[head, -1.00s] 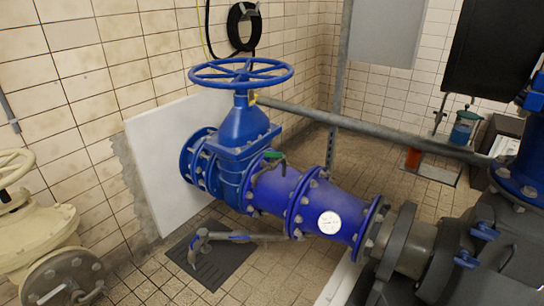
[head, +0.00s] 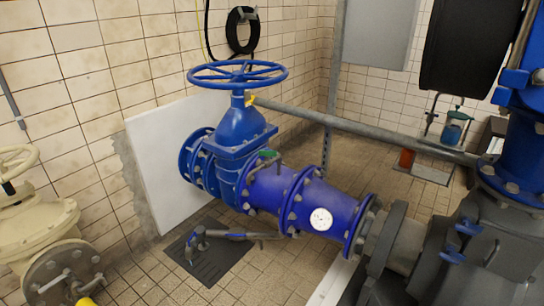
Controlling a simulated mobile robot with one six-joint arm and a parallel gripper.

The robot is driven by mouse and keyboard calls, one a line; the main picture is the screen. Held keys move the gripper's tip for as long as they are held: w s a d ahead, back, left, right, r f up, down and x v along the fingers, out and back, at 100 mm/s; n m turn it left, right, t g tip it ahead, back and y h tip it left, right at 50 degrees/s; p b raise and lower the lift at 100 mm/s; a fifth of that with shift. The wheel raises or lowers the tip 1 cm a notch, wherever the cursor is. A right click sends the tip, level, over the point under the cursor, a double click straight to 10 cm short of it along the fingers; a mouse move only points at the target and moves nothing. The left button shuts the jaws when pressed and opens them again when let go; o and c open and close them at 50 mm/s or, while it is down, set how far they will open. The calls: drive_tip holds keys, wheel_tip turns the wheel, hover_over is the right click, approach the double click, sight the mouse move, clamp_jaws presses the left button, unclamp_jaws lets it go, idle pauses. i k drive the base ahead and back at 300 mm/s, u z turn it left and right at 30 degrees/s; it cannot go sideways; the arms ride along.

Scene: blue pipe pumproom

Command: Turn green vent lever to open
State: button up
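The small green vent lever (head: 268,153) sits on top of the blue pipe (head: 275,188), just right of the big blue valve body (head: 238,130). A thin dark part shows beside it at its right. The lever is small in the picture, and I cannot tell whether it stands open or closed. My gripper is not in view.
A blue handwheel (head: 238,74) stands above the valve. A grey rail (head: 370,133) runs behind the pipe. A cream valve (head: 52,235) is at the left, with a yellow thing (head: 85,301) at the bottom edge.

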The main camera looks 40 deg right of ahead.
sight(267, 154)
drive_tip(key=k, duration=1.15)
drive_tip(key=u, duration=0.55)
drive_tip(key=i, duration=1.95)
drive_tip(key=z, duration=0.4)
drive_tip(key=i, duration=0.65)
drive_tip(key=z, duration=0.25)
